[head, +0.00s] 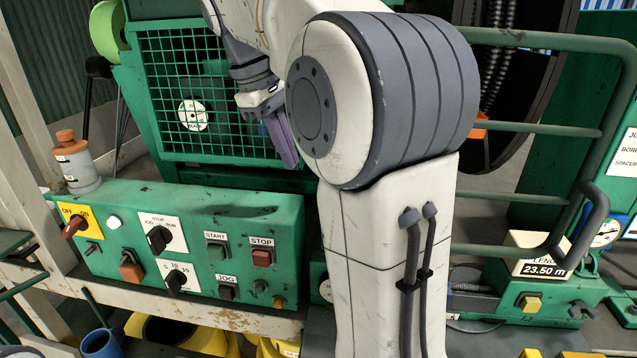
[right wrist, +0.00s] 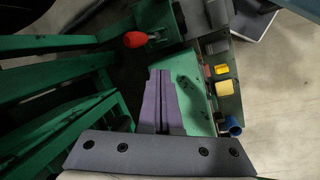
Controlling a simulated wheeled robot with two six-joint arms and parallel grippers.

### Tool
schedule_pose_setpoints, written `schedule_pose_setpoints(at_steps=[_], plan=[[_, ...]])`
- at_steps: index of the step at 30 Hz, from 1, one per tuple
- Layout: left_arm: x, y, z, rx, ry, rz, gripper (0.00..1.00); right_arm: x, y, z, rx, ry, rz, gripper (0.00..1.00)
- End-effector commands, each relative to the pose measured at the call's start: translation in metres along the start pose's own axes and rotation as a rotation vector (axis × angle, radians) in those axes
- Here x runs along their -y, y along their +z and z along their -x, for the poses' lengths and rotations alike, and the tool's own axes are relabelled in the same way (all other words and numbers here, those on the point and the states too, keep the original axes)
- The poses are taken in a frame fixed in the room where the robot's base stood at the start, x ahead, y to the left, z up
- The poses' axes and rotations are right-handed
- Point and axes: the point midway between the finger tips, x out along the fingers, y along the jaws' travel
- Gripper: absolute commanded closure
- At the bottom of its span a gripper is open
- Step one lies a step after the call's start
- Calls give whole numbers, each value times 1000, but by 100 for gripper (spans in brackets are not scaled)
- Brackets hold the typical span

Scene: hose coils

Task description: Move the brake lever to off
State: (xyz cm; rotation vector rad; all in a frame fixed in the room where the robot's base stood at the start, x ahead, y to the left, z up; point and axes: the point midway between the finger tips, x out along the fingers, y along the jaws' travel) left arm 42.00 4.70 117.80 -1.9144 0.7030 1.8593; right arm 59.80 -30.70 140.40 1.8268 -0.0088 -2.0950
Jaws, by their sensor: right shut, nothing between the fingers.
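No part in view carries a readable brake label. A red handle (head: 75,226) sits on a yellow OFF/ON plate (head: 70,212) at the left end of the green control panel (head: 210,205). A red-knobbed lever (right wrist: 135,40) shows near the top of the right wrist view; I cannot tell whether it is the same handle. My right gripper (head: 284,142), with purple fingers, is shut and empty in front of the green mesh guard, above the panel and well apart from the red handle. Its fingers fill the middle of the right wrist view (right wrist: 164,95). My left gripper is not in view.
The mesh guard (head: 175,60) stands behind the panel. A grey cylinder with an orange cap (head: 78,165) stands at the panel's left end. Green rails (head: 540,130) and a hose reel are at right. Yellow bins (head: 215,341) and a blue cup (head: 100,344) are below.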

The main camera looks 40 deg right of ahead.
Motion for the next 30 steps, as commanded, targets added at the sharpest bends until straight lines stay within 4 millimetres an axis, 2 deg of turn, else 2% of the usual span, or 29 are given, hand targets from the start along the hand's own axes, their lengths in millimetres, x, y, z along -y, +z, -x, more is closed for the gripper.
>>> schedule_pose_setpoints(at_steps=[1,9,12,16,30], plan=[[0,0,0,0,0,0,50,0,1,-12,5,-3,-1,100],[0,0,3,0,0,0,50,0,2,-68,4,-4,-2,100],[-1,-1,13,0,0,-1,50,-17,7,-72,3,-4,-7,100],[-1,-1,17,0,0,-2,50,-28,10,-80,2,-3,-5,100],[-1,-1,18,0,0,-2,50,-33,12,-84,0,-3,-2,100]])
